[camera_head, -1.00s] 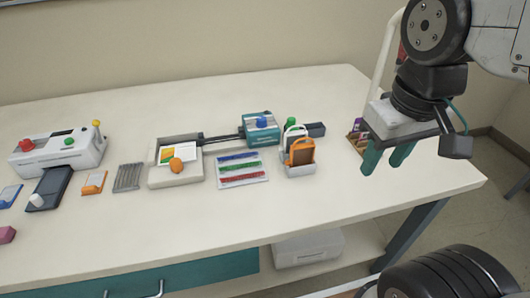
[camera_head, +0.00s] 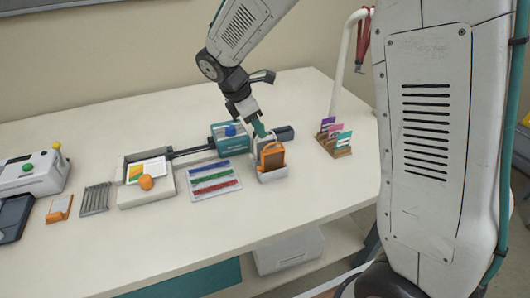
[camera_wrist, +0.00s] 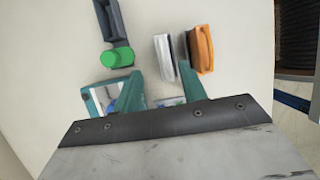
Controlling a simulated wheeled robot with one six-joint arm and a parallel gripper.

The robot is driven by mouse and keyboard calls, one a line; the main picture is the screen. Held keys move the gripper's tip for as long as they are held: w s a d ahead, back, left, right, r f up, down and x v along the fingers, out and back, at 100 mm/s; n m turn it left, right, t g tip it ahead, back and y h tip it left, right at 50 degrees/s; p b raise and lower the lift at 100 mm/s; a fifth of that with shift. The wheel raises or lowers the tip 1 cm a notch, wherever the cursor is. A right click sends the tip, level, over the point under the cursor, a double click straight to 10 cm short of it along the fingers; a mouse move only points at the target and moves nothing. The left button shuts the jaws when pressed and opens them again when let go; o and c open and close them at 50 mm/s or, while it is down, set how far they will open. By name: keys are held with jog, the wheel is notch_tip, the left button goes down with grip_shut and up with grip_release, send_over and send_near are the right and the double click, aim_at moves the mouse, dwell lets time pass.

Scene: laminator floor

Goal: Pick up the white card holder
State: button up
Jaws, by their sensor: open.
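The white card holder (camera_wrist: 164,57) shows in the wrist view as a narrow upright piece beside an orange holder (camera_wrist: 201,48). In the head view its pale top (camera_head: 260,143) is mostly hidden behind the orange holder (camera_head: 272,157) and my fingers. My gripper (camera_wrist: 159,70) is open with teal fingers. In the wrist view the white holder appears between the fingers, close to the right one; I cannot tell whether they touch. In the head view my gripper (camera_head: 261,132) is just above and behind the holders.
A pale rack (camera_head: 273,175) stands under the holders. A green knob (camera_wrist: 118,57) on a dark block is close left of my fingers in the wrist view. A teal device (camera_head: 229,140) stands left of my gripper. A card stand (camera_head: 338,150) is to the right, with bare table between.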

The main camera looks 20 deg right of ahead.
aim_at(267, 143)
jog(key=x, duration=0.7)
jog(key=shift+s+d+f, duration=0.2)
jog(key=shift+s+f, duration=0.15)
grip_shut()
